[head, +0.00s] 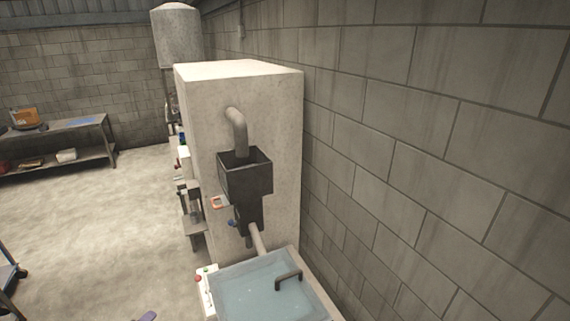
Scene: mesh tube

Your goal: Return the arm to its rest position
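Neither of my grippers shows in the head view, and no arm of mine can be made out with certainty. A tall pale cabinet-like machine (240,90) stands against the block wall. A dark open-topped hopper (245,178) is fixed to its near face, with a grey bent pipe (237,130) above it. Below the hopper, a pipe (258,237) runs down to a box with a bluish clear lid (250,297) and a dark handle (288,277).
A control box with red and green buttons (205,287) sits left of the lidded box. A metal shelf table (55,145) stands at the back left, and a pale tank (177,38) behind the machine. Open concrete floor (100,220) lies left; the block wall (440,130) closes the right.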

